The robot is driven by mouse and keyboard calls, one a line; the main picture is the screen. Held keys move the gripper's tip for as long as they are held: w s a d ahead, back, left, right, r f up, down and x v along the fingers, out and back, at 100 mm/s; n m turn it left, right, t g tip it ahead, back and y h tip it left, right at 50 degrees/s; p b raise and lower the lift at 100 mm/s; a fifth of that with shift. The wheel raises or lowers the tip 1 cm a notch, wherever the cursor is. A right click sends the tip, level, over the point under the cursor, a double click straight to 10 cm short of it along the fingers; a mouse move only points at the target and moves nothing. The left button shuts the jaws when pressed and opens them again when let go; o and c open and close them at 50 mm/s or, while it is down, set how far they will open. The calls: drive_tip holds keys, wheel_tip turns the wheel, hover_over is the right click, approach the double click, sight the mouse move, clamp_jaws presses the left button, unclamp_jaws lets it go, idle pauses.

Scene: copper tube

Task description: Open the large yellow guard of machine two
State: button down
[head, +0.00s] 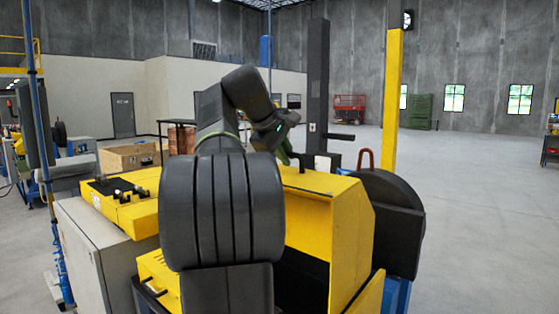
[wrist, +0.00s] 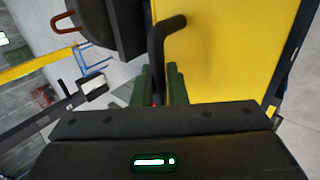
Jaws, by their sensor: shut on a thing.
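The large yellow guard (head: 348,232) stands in front of me in the head view, right of my arm. A dark space shows below its front panel. Its yellow face (wrist: 225,45) fills the upper right of the wrist view. A bent black handle (wrist: 156,52) stands along that face. My gripper (wrist: 160,85) has its green fingers either side of the handle and is shut on it. In the head view my gripper (head: 287,158) is at the guard's top edge, its tips partly hidden. My own arm covers the middle of the guard's left part.
A black rounded housing (head: 392,220) with a reddish-brown handle (head: 366,160) adjoins the guard's right side. A yellow-topped grey cabinet (head: 95,255) stands left. A dark column (head: 318,85) and a yellow post (head: 392,95) rise behind. The floor at far right is open.

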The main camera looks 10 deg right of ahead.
drive_tip(key=shift+w+d, duration=0.2)
drive_tip(key=shift+w, duration=0.05)
idle(0.3)
drive_tip(key=c, duration=1.6)
unclamp_jaws()
drive_tip(key=shift+w+d, duration=0.1)
drive_tip(key=shift+o, duration=0.2)
drive_tip(key=shift+r, duration=0.1)
drive_tip(key=v, duration=1.3)
drive_tip(key=shift+r, duration=0.35)
